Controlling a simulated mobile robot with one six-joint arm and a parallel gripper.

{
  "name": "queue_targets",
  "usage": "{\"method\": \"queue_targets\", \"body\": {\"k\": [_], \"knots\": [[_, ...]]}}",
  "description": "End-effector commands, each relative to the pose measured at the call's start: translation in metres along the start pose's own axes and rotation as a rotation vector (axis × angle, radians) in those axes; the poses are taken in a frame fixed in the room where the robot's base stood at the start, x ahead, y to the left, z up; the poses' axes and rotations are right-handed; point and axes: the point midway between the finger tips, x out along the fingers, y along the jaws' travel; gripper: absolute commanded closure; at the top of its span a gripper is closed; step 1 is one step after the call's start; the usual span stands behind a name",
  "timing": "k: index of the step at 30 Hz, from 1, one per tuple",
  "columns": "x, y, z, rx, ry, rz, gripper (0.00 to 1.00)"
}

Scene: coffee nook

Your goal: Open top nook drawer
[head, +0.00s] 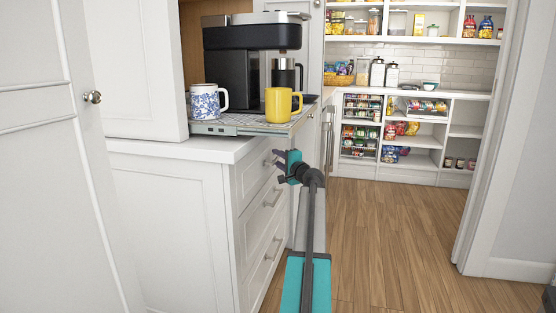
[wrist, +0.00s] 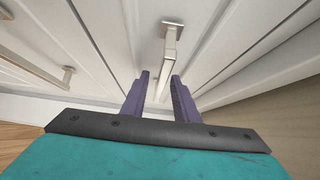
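The nook cabinet has a stack of three drawers in the head view, and the top drawer (head: 252,178) looks shut. Its bar handle (head: 269,163) is partly beside my gripper's fingers. My gripper (head: 279,166) is at the height of that handle, on its right. In the wrist view my gripper (wrist: 159,78) has its two purple fingers apart. A metal bar handle (wrist: 168,60) runs between them, with a gap visible on each side. A second handle (wrist: 38,66) shows at the left on the neighbouring drawer front.
Above the drawers, a tray (head: 222,130) holds a coffee maker (head: 255,36), a blue-patterned mug (head: 205,102) and a yellow mug (head: 278,105). A white door (head: 50,150) stands at the left. Wooden floor (head: 400,235) is clear at the right.

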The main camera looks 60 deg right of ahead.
Motion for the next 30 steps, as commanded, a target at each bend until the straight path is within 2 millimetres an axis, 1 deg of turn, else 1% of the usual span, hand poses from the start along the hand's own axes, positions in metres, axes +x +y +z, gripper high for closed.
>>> {"method": "queue_targets", "body": {"k": [1,3,5,30], "knots": [[-0.0002,0.0000,-0.0002,0.000,0.000,0.000,0.79],[-0.0002,0.0000,-0.0003,0.000,0.000,0.000,0.91],[-0.0003,0.0001,-0.0004,0.000,0.000,0.000,1.00],[-0.0010,0.0003,-0.0016,0.000,0.002,0.000,1.00]]}}
